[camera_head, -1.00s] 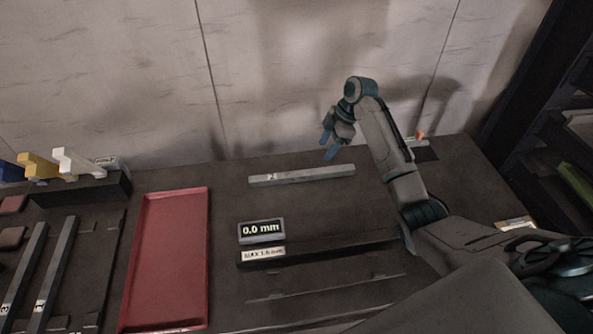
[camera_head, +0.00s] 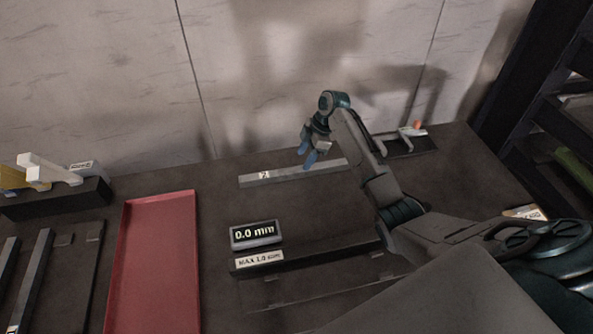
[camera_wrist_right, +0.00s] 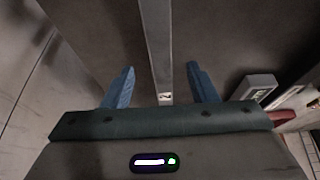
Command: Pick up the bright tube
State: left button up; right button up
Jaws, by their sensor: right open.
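A long grey square tube (camera_head: 283,175) with a small "2" label lies flat on the dark table near the back wall, to the right of the red tray. My right gripper (camera_head: 306,155) is open, its blue fingers just above the tube toward its right part. In the right wrist view the tube (camera_wrist_right: 156,40) runs between the two spread fingers (camera_wrist_right: 160,80), touching neither as far as I can see. Its label shows near the palm. My left gripper is not in view.
A red tray (camera_head: 155,260) lies left of centre. A display (camera_head: 256,234) reads 0.0 mm behind a dark bar with a "MAX" label (camera_head: 259,259). More grey tubes (camera_head: 32,280) lie at the far left, below a dark block with white and yellow pieces (camera_head: 50,170). A dark shelf stands right.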

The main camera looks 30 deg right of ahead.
aim_at(297, 169)
jog(key=p+x, duration=0.2)
jog(key=x, duration=0.3)
jog(key=shift+a+p, duration=0.1)
jog(key=shift+p, duration=0.2)
jog(key=shift+a+f, duration=0.1)
jog(key=shift+f, duration=0.2)
grip_shut()
jog(key=shift+w, duration=0.1)
